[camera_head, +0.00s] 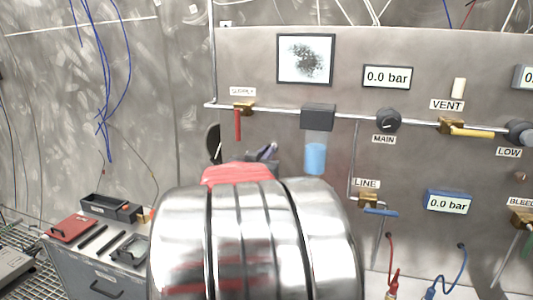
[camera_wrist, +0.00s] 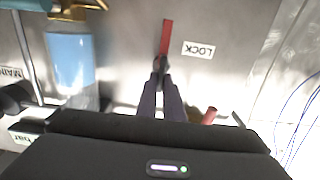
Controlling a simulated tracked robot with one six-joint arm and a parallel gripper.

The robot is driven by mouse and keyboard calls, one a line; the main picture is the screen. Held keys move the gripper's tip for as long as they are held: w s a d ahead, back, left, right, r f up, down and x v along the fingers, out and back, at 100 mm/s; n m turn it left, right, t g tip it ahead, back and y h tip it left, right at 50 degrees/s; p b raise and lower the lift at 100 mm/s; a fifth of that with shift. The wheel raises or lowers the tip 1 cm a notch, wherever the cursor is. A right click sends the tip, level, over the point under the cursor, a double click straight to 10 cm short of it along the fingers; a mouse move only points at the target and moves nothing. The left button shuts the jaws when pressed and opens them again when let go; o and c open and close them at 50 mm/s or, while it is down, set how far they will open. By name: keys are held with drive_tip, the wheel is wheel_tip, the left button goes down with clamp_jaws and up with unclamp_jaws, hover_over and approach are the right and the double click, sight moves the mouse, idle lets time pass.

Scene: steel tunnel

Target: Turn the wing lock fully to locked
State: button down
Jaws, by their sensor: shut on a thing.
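In the wrist view, which shows the panel upside down, the two dark fingers of my gripper (camera_wrist: 160,68) are closed together at the lower end of a narrow red bar, the visible part of the wing lock (camera_wrist: 166,37). The bar runs nearly straight up the picture, leaning slightly right. The LOCK label (camera_wrist: 198,49) is just right of it. The fingertips hide the gripped part and the lock's pivot. In the head view my silver arm hides the lock; only parts of my gripper (camera_head: 267,152) show above it.
A blue filter bowl (camera_head: 316,158) stands close right of my gripper; it is at left in the wrist view (camera_wrist: 70,60). The red supply handle (camera_head: 238,125) hangs down above my arm. A tool cart (camera_head: 90,265) is at lower left. Pipes and valves fill the panel's right.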

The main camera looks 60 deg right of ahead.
drive_tip(key=shift+m, duration=0.4)
drive_tip(key=shift+s+f+m, duration=0.2)
drive_tip(key=shift+f+m, duration=0.1)
drive_tip(key=shift+m, duration=2.55)
drive_tip(key=shift+s+f+m, duration=0.25)
drive_tip(key=shift+f+m, duration=0.1)
drive_tip(key=shift+m, duration=2.55)
drive_tip(key=shift+s+f+m, duration=0.2)
drive_tip(key=shift+f+m, duration=0.1)
drive_tip(key=shift+m, duration=2.55)
drive_tip(key=c, duration=2)
unclamp_jaws()
drive_tip(key=shift+o, duration=0.7)
drive_tip(key=shift+r, duration=0.15)
drive_tip(key=s+a, duration=0.2)
drive_tip(key=a, duration=1.1)
drive_tip(key=shift+a, duration=0.3)
